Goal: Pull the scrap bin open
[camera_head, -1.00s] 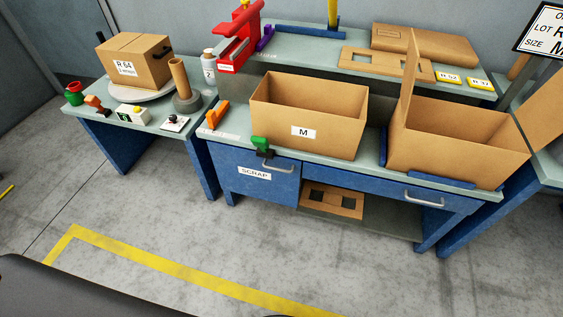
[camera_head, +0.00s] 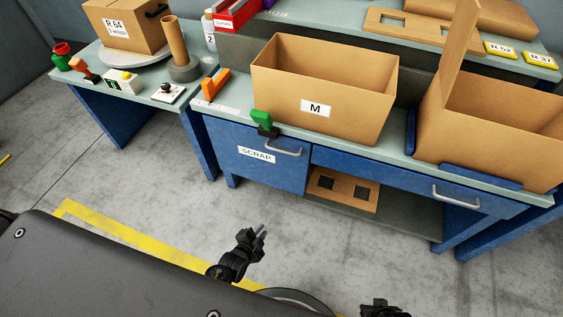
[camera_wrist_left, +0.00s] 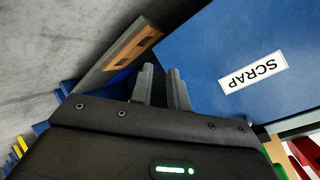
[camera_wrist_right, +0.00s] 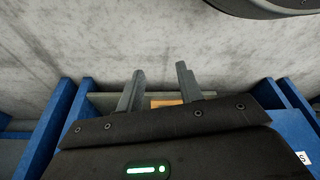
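The scrap bin (camera_head: 240,170) is a blue front with a white SCRAP label at the left end of the packing bench. It looks flush with the bench. A grey bar handle (camera_head: 284,151) sits at its top edge. My left gripper (camera_head: 262,233) is in front of and below the bin, apart from it, with its fingers a little apart and empty. The left wrist view shows the bin's blue front (camera_wrist_left: 220,50) with the label upside down, close to the fingers; the handle is not visible there. My right gripper (camera_wrist_right: 160,80) is open and empty; only part of that arm shows at the head view's bottom edge.
A drawer handle (camera_head: 455,196) is at the right. The floor before the bin is clear, with yellow tape (camera_head: 130,243).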

